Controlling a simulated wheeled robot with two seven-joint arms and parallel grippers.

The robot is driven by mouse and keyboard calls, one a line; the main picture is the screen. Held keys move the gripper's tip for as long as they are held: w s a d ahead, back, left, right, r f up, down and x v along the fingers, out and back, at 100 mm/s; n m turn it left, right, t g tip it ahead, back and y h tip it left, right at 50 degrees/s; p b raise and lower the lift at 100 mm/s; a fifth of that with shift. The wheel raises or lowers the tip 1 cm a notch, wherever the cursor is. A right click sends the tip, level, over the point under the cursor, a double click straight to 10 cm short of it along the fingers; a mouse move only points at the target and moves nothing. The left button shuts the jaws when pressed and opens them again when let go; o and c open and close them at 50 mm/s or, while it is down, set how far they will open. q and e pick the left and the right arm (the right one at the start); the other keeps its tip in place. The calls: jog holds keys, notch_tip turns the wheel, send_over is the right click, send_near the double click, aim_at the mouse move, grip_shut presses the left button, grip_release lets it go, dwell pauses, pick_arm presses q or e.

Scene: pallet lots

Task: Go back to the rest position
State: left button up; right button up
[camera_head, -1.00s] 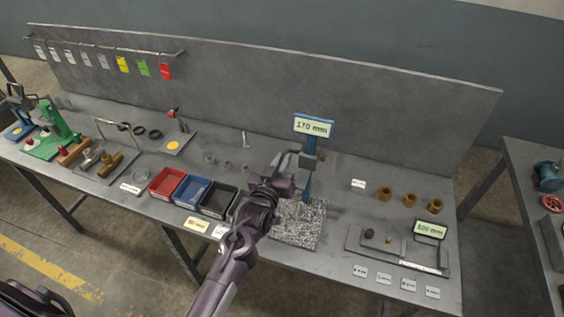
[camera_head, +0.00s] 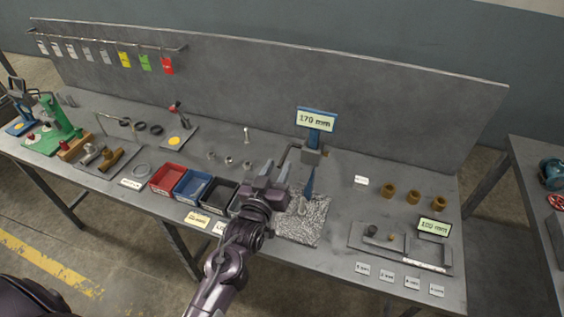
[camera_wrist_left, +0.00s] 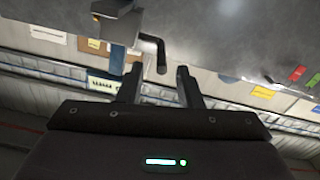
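My left gripper (camera_head: 276,170) is above the bench, in front of the blue stand with the "170 mm" display (camera_head: 317,120). Its two fingers are apart and point toward the back panel. In the left wrist view the open fingers (camera_wrist_left: 160,84) have nothing between them. Beyond them a dark bent handle (camera_wrist_left: 155,50) shows, apart from the fingers. My right gripper is in neither view.
Red (camera_head: 167,180), blue (camera_head: 191,187) and black (camera_head: 219,196) bins stand left of my left arm. A speckled plate (camera_head: 303,225) lies right of it. Several brass bushings (camera_head: 411,196) and a grey fixture (camera_head: 365,243) are farther right. The back panel (camera_head: 400,110) bounds the bench.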

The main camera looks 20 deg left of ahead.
pick_arm(q)
jog(key=shift+s, duration=1)
